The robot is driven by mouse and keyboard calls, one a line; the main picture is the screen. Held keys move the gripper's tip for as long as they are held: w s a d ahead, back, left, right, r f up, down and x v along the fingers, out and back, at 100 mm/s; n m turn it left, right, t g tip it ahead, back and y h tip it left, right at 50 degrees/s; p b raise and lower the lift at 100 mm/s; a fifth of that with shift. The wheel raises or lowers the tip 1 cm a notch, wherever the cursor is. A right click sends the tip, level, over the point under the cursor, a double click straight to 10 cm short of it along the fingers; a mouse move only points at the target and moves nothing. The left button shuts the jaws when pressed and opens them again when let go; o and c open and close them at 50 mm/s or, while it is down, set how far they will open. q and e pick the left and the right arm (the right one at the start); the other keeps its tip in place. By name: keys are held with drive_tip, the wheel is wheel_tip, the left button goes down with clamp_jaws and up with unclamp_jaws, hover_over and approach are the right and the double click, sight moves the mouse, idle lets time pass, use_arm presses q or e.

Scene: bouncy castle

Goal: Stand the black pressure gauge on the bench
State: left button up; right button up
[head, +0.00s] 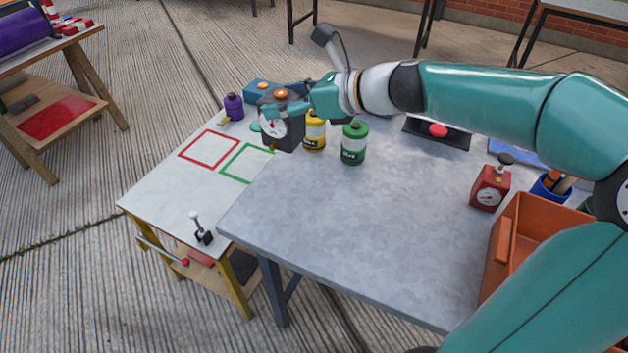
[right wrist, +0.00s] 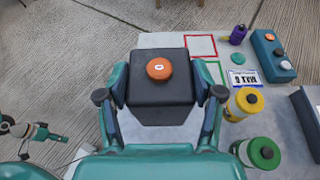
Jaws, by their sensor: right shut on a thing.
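The black pressure gauge (head: 284,134) is a dark box with a white dial and an orange knob on top. It is upright in my right gripper (head: 285,108), near the far left edge of the grey bench (head: 350,225). In the right wrist view, both fingers close on the gauge (right wrist: 161,92) from either side. Whether its underside touches anything is hidden. Part of my left arm seems to show small at the left of the right wrist view; its jaws are unclear.
Yellow (head: 314,133) and green (head: 354,143) canisters stand just right of the gauge. A white table (head: 165,190) with red and green outlined squares adjoins at left. The bench's middle is clear.

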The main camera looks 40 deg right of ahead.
wheel_tip(320, 180, down, 18)
drive_tip(key=b, duration=0.7)
drive_tip(key=shift+f+b, duration=0.15)
drive_tip(key=shift+b, duration=0.15)
drive_tip(key=o, duration=1.5)
drive_tip(key=p+v, duration=0.2)
drive_tip(key=v, duration=1)
